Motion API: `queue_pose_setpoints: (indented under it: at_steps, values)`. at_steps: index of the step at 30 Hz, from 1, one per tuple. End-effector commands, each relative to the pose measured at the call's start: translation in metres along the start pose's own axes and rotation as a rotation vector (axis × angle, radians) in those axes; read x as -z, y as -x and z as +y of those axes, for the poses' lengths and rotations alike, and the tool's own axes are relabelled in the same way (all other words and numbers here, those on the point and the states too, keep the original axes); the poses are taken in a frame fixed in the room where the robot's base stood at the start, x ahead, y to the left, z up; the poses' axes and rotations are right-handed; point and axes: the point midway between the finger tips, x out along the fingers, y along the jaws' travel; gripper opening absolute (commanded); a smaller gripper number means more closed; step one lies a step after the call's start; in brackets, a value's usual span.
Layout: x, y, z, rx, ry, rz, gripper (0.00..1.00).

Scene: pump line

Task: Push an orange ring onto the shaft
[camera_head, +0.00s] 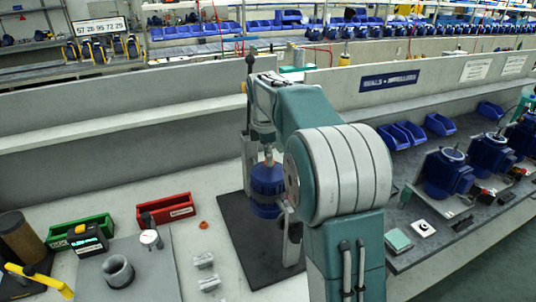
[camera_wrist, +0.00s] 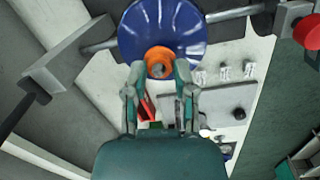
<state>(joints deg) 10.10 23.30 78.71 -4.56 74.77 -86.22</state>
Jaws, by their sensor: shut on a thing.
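My gripper (camera_wrist: 158,72) is shut on an orange ring (camera_wrist: 158,52), with one fingertip on each side of it. The ring lies in front of the middle of a round blue pump housing (camera_wrist: 138,34) in the wrist view. Something grey shows inside the ring; I cannot tell whether it is the shaft, or how far the ring is on it. In the head view the blue housing (camera_head: 265,182) stands clamped above a dark mat, directly below my wrist. The held ring is hidden there. A second orange ring (camera_head: 204,225) lies on the bench left of the mat.
A red bin (camera_head: 165,209) and a green bin (camera_head: 80,232) stand on the left bench. A grey plate (camera_head: 150,280) carries a grey cup (camera_head: 117,271) and a dial gauge (camera_head: 151,239). Metal blocks (camera_head: 206,272) lie nearby. Clamp bars flank the housing. Blue pumps (camera_head: 447,172) line the right bench.

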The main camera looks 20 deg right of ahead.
Motion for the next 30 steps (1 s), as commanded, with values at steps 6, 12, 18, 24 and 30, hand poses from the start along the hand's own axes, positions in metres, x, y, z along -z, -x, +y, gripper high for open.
queue_pose_setpoints:
  at_steps: [6,12,18,24,30]
  values:
    - [0.000,-0.002,0.000,0.000,0.000,0.000,0.13]
    - [0.000,-0.004,0.000,0.000,0.000,0.000,0.13]
    - [0.001,-0.006,0.000,-0.001,0.000,0.000,0.13]
    - [0.001,-0.009,0.000,0.000,0.000,0.000,0.13]
    - [0.001,-0.011,-0.001,0.001,0.000,0.000,0.13]
